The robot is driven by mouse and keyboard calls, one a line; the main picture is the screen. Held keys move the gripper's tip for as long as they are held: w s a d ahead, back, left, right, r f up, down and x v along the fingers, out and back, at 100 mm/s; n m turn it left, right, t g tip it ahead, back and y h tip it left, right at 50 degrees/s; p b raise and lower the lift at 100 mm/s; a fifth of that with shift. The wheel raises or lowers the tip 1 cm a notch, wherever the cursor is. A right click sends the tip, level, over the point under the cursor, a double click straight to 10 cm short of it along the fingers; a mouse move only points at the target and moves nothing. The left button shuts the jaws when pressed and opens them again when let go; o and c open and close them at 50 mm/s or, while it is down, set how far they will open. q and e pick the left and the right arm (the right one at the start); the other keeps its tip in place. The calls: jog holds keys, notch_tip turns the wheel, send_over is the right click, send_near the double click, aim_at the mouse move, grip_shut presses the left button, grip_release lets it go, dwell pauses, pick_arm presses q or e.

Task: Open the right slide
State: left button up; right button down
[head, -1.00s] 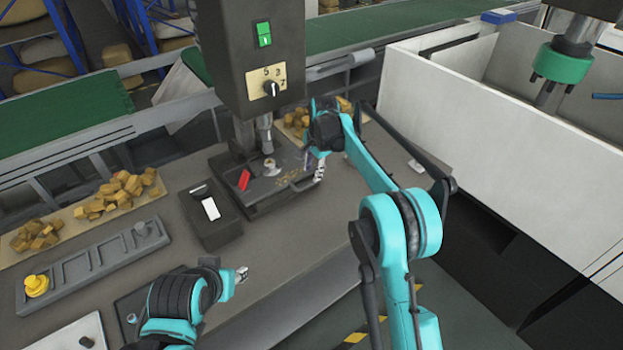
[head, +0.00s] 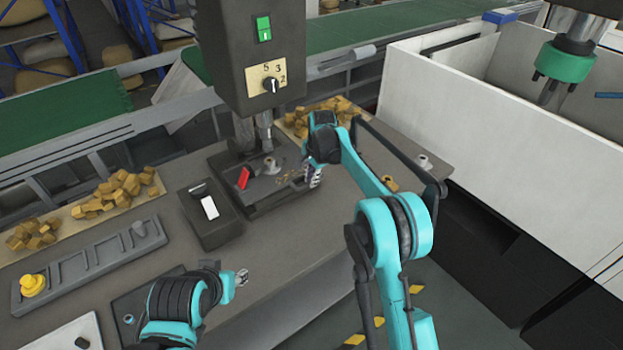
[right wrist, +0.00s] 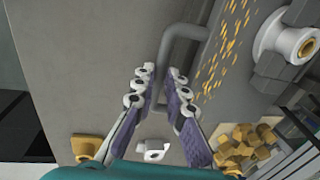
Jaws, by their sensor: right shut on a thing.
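The slide (head: 262,190) is a dark flat plate under the machine's head, strewn with gold chips at its right part. A grey U-shaped bar handle (right wrist: 187,31) sticks out from the slide's edge in the right wrist view. My right gripper (head: 314,179) is at the right end of the slide. In the right wrist view its two fingers (right wrist: 161,78) are shut on the handle's bar, one on each side. My left gripper (head: 243,278) is low over the table front, away from the slide; its jaw opening is too small to judge.
A red piece (head: 243,178) and a metal fitting (head: 270,165) are on the machine's base. A dark box (head: 208,232) stands left of it. Heaps of brown blocks (head: 120,188) lie left and behind.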

jog(key=s+d, duration=1.1)
jog(key=s, duration=0.4)
jog(key=shift+s+d, duration=0.2)
jog(key=shift+s, duration=0.15)
jog(key=c, duration=1.6)
grip_release()
jog(key=shift+o, duration=0.2)
notch_tip(320, 180, up, 12)
jog(key=s+d, duration=0.1)
jog(key=shift+s+d, duration=0.15)
jog(key=shift+s, duration=0.15)
jog(key=shift+f, duration=0.1)
jog(key=shift+s, duration=0.1)
